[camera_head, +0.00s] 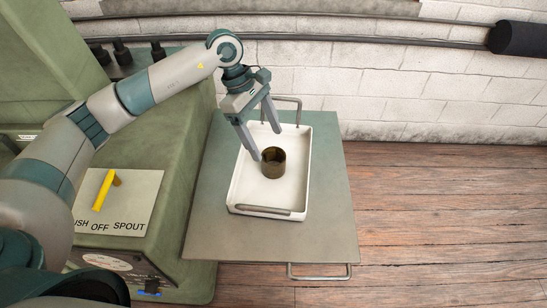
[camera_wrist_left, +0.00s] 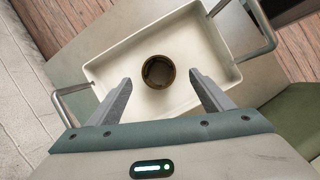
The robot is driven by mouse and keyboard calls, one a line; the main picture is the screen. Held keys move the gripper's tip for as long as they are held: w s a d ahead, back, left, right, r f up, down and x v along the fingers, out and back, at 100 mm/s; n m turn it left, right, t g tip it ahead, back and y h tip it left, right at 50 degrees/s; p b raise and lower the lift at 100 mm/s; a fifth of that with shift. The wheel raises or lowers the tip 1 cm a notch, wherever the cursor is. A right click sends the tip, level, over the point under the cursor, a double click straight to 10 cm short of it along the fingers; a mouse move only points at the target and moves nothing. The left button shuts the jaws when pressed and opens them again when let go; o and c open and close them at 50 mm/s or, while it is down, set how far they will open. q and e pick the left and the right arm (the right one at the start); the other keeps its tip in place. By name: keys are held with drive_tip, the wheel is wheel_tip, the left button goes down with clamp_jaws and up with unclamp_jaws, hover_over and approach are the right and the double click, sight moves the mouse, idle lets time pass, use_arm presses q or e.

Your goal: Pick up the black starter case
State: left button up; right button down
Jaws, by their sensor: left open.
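A short, dark brown-black hollow cylinder, which looks like the starter case (camera_head: 273,164), stands upright in a white tray (camera_head: 240,188). In the left wrist view the case (camera_wrist_left: 158,86) shows from above as a round ring with a dark inside. My left gripper (camera_head: 267,145) is open and empty, pointing down over the tray. In the wrist view its two fingertips lie on either side of the case, with gaps between. Whether the tips are down to the case's height I cannot tell. My right gripper is not in view.
The tray has metal handles (camera_head: 264,211) at both ends and rests on a grey plate (camera_head: 325,235) with its own handle (camera_head: 320,272). A green machine (camera_head: 190,140) with a yellow lever (camera_head: 103,190) stands at left. A white brick wall is behind; wooden floor lies right.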

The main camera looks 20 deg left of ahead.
sight(274, 155)
use_arm(q)
drive_tip(key=shift+x, duration=1.1)
drive_tip(key=shift+d+f+p, duration=0.25)
drive_tip(key=shift+f+p, duration=0.4)
drive_tip(key=shift+p, duration=0.4)
drive_tip(key=p+x, duration=0.1)
drive_tip(key=x, duration=0.2)
drive_tip(key=shift+w+p, duration=0.1)
drive_tip(key=shift+p, duration=0.2)
drive_tip(key=shift+f, duration=0.4)
drive_tip(key=c, duration=1.7)
drive_tip(key=shift+r, duration=0.2)
drive_tip(key=shift+c, duration=0.2)
